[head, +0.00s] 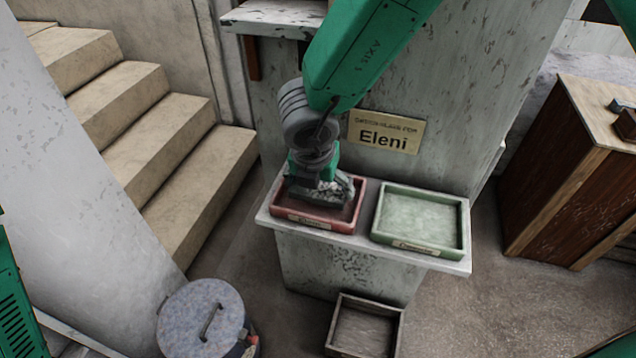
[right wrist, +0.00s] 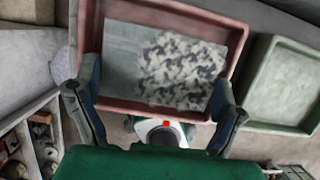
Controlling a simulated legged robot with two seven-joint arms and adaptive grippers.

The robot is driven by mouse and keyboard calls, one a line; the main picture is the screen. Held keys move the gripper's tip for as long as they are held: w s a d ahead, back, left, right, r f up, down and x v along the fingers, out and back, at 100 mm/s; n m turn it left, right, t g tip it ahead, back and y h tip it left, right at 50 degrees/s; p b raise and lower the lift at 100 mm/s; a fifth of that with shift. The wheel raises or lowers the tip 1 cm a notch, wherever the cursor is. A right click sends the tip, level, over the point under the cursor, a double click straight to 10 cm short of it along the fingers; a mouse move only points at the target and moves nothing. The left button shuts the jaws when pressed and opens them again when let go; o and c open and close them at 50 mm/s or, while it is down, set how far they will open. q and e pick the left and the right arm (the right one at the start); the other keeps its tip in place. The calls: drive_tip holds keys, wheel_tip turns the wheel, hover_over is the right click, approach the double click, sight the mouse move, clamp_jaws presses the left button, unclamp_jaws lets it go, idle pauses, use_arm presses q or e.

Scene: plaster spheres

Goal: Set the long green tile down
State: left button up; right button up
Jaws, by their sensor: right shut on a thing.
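My right gripper (head: 320,190) is low over the red tray (head: 285,210) on the ledge. In the right wrist view its two fingers stand wide apart, one on each side of a flat pale grey-green slab with a black-and-white mottled patch (right wrist: 182,70). I take this slab to be the tile; its colour looks more grey than green. The gripper is shut on it, inside the outline of the red tray's rim (right wrist: 180,14). I cannot tell whether the slab touches the tray floor. In the head view, the gripper hides most of it. My left gripper is not in view.
An empty pale green tray (head: 420,215) stands right beside the red one. A plaque reading "Eleni" (head: 386,132) is behind. Below are an open wooden box (head: 365,330) and a round lidded bin (head: 200,320). Steps (head: 150,130) rise at left; a wooden cabinet (head: 560,180) stands right.

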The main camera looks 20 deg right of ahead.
drive_tip(key=shift+f+b, duration=0.8)
drive_tip(key=shift+f, duration=0.25)
drive_tip(key=o, duration=1.3)
drive_tip(key=shift+r, duration=0.1)
drive_tip(key=shift+r+p, duration=1.75)
drive_tip(key=shift+r, duration=0.2)
drive_tip(key=shift+s+f, duration=0.1)
